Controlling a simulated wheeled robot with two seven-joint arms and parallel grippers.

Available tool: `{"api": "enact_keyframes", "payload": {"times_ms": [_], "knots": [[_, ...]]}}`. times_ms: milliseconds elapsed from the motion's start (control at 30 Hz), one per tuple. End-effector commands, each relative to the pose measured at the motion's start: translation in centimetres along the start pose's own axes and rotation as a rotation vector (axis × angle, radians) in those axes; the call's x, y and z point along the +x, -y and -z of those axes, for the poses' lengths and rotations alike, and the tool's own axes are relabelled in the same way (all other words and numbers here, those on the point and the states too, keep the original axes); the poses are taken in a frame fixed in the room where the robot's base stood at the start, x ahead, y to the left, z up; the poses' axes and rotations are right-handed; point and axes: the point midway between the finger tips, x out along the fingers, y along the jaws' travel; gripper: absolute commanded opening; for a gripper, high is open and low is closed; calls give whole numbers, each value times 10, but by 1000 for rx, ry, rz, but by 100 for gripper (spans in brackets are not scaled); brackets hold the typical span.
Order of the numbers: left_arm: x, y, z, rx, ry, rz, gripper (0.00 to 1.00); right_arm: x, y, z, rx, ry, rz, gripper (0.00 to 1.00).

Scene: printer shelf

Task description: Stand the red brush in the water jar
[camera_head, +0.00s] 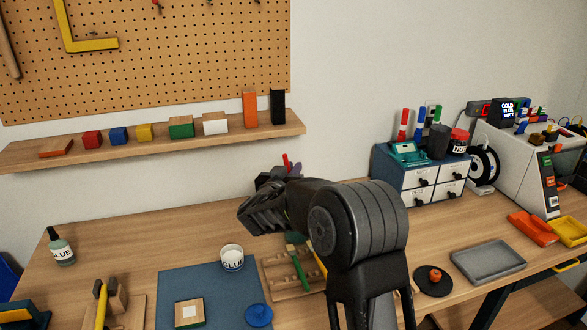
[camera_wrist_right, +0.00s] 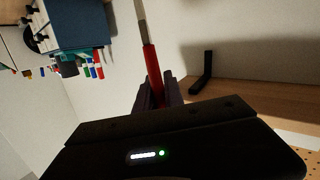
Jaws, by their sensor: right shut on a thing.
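The red brush (camera_wrist_right: 152,62) is in my right gripper (camera_wrist_right: 156,92), seen in the right wrist view. The fingers are shut around its red handle, and a silvery part extends beyond it to the top edge. In the head view a small red bit of the brush (camera_head: 286,159) shows above my right gripper (camera_head: 280,174), which is in the air over the back of the table, near the wall. My left gripper is not in view.
A blue mat (camera_head: 190,280) and a wooden tray (camera_head: 278,283) lie in front; my right arm hides part of the tray. A drawer unit (camera_head: 421,183) with markers and jars stands right. A wall shelf (camera_head: 190,145) holds blocks. The table's back left is mostly clear.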

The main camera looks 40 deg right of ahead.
Motion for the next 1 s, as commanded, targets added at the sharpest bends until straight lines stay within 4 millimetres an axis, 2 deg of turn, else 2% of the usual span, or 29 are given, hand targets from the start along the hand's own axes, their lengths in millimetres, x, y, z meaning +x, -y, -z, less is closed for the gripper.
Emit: {"api": "enact_keyframes", "payload": {"times_ms": [33,233,1000], "knots": [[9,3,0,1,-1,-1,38,0,2,-10,0,0,0,0],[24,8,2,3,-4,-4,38,-3,7,-28,0,-1,1,0],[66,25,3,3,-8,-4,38,21,7,-98,-1,0,1,0]]}}
